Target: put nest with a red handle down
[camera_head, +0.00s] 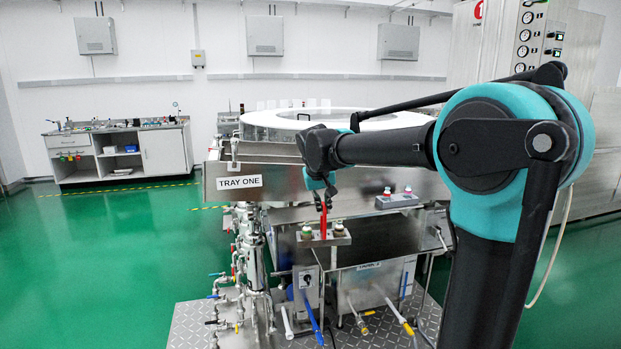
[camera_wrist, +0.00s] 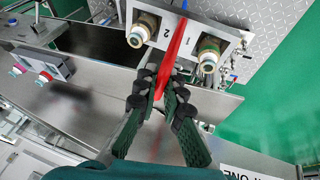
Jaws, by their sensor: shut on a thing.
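My gripper (camera_head: 323,194) points down and is shut on the red handle (camera_wrist: 174,58) of a metal nest; in the wrist view, my gripper (camera_wrist: 163,92) has its green-and-black fingers closed around that handle. The nest (camera_head: 322,241) is a light metal plate, roughly level, at the front of the machine's lower part. In the wrist view the nest (camera_wrist: 187,37) shows the marks 1 and 2 and a capped vial on each side of the handle. I cannot tell whether its underside touches anything.
The TRAY ONE panel (camera_head: 239,182) and round washer top (camera_head: 310,122) rise above. Pipes and hoses (camera_head: 250,270) stand below left. A bench (camera_head: 120,150) stands far left.

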